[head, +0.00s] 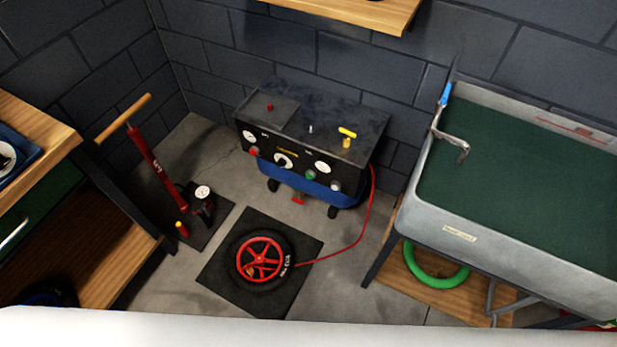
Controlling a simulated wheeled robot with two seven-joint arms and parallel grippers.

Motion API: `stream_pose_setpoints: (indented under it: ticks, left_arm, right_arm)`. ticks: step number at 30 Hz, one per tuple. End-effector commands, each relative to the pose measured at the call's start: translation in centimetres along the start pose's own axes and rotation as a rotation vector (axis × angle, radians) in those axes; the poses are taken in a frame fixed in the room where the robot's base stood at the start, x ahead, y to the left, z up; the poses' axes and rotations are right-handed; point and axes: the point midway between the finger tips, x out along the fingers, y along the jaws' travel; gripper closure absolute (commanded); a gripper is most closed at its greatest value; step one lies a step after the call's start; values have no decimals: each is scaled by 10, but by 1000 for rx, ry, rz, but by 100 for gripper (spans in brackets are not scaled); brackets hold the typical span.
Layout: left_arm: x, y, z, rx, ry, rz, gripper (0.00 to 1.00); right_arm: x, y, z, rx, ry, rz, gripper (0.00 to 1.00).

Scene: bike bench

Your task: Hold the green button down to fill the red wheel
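The red wheel (260,260) has red spokes and a black tyre. It lies flat on a dark square mat (222,282) on the floor. A thin red hose (366,222) runs from the wheel to the right side of the compressor (318,118). The compressor is a dark box with a blue tank, standing against the back wall. Its front panel has gauges and knobs, and the small green button (311,175) sits right of the middle, below a white gauge. Nothing touches the button. Neither of my grippers is in view.
A floor pump (150,165) with a wooden handle stands left of the wheel. A wooden bench (40,150) is at the left. A grey sink (410,212) stands at the right, with a green ring (437,278) on the shelf below. Floor shows between them.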

Motion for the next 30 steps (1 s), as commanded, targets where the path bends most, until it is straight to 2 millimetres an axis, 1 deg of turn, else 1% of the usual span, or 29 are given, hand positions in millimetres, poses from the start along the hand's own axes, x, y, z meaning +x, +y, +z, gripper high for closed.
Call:
stream_pose_setpoints:
  ticks: [5, 6, 20, 21, 30]
  left_arm:
    - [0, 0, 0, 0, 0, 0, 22]
    - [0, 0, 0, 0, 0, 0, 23]
    - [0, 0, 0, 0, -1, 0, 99]
    - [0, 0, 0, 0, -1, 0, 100]
    - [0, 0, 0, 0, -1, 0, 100]
  right_arm:
    - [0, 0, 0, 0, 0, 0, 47]
    - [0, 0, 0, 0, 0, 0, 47]
    - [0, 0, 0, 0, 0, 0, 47]
    - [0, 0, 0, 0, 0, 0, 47]
    - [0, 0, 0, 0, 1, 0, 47]
